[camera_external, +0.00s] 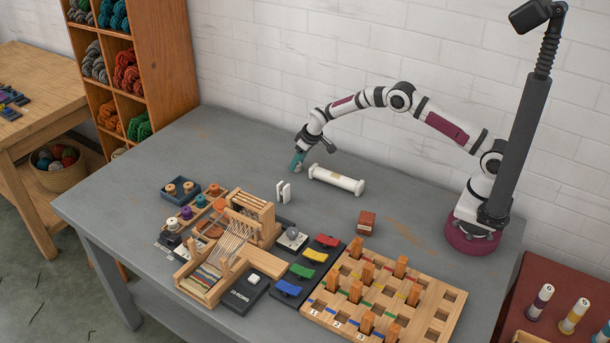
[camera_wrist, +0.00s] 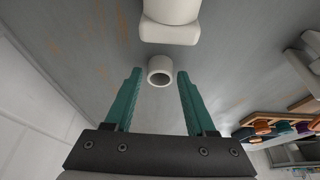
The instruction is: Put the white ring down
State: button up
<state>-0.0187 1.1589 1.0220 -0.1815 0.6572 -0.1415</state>
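The white ring (camera_wrist: 160,70) is a short, thick hoop with its dark opening facing the wrist camera. It shows between the tips of my gripper (camera_wrist: 157,76), with a gap to each teal finger. The fingers are open and do not touch it. In the external view my gripper (camera_external: 299,161) points down low over the back of the grey table, left of a white roller (camera_external: 337,180). The ring is mostly hidden by the fingers there. Whether the ring rests on the table is hard to tell.
The roller's end (camera_wrist: 171,22) is just beyond the ring. White upright plates (camera_external: 284,191) stand in front of my gripper. A wooden loom (camera_external: 230,245), a peg board (camera_external: 445,320) and a reddish block (camera_external: 366,222) are nearer the front. The table's back left is bare.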

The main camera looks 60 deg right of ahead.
jog(key=shift+o, duration=0.6)
jog(key=shift+r, duration=0.45)
jog(key=s+f+v, duration=0.1)
jog(key=s+v, duration=0.2)
jog(key=v, duration=1.5)
jog(key=s+r+m+g, duration=0.1)
jog(key=s+r, duration=0.2)
jog(key=s, duration=0.5)
jog(key=s+r+m+g, duration=0.2)
jog(key=s+r, duration=0.1)
jog(key=s, duration=0.5)
jog(key=s+a+m+g+y, duration=0.1)
jog(key=s, duration=1)
jog(key=s+a+f+m, duration=0.1)
jog(key=s, duration=1.1)
jog(key=shift+a+f+m+g+y, duration=0.25)
jog(key=shift+f+m+g+y, duration=0.05)
jog(key=shift+g+y, duration=0.1)
